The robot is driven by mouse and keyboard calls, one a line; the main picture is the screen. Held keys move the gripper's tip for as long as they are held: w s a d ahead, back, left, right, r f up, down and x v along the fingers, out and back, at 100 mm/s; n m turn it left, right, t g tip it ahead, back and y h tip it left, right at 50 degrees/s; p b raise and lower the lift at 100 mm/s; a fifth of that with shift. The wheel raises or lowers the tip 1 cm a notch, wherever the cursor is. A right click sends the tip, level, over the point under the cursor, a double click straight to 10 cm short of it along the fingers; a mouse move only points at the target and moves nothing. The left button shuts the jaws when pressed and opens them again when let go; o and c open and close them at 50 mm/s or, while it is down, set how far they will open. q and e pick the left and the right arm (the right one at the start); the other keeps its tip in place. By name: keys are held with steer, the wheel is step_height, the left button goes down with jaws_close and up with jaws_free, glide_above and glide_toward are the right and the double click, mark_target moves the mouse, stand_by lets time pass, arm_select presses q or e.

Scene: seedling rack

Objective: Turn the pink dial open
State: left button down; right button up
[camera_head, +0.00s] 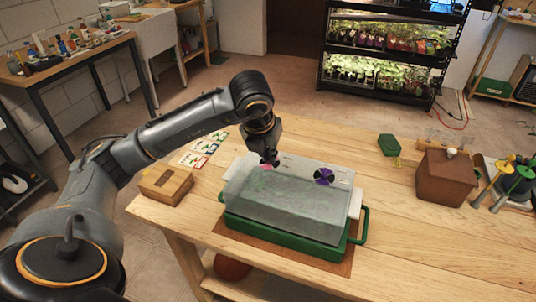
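The pink dial (266,167) sits on top of the cloudy clear cover (285,208), towards its left end, and is partly hidden by my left gripper. A purple dial (323,176) sits further right on the same cover. The cover stands on a green tray (285,238) with handles. My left gripper (272,160) points down at the pink dial from above, at or very close to it. Its fingers are small and dark here, so I cannot tell if they are open or touching the dial. My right gripper is not in view.
A wooden box (165,186) lies left of the tray, with seed packets (203,149) behind it. A green hexagonal item (389,145) and a brown house-shaped box (445,177) stand to the right. The right front of the table is clear.

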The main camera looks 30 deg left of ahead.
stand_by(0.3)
arm_select(q)
steer(key=c, duration=1.5)
jaws_free()
steer(key=shift+c, duration=0.2)
steer(key=v, duration=1.2)
steer(key=shift+s+f, duration=0.15)
